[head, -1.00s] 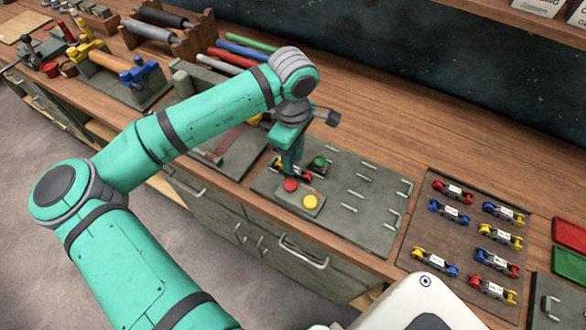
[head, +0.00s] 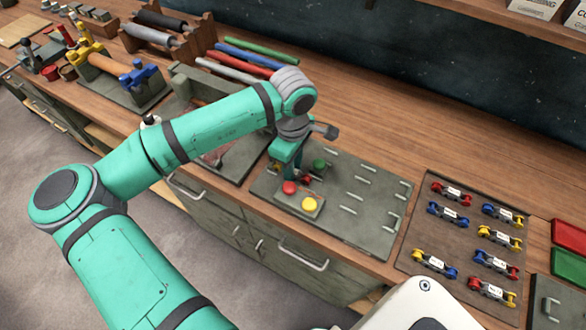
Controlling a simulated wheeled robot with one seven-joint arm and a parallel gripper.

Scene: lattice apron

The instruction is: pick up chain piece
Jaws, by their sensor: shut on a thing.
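My gripper (head: 291,173) is at the left part of the grey plate (head: 345,225), just behind the red and yellow buttons. It is shut on a chain piece. Only small bits of the piece show beside the fingers: a yellow end (head: 276,165) on the left and a dark and red end (head: 306,180) on the right. The fingers hide its middle. I cannot tell whether it is lifted off the plate. Several other chain pieces with red, blue and yellow ends lie on the dark tray (head: 412,225) to the right.
A red button (head: 289,187), a yellow button (head: 309,204) and a green button (head: 319,165) stand close around my gripper. Metal staples stick up on the plate's right part. Coloured rods (head: 245,62) lie behind my arm. The bench behind the plate is clear.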

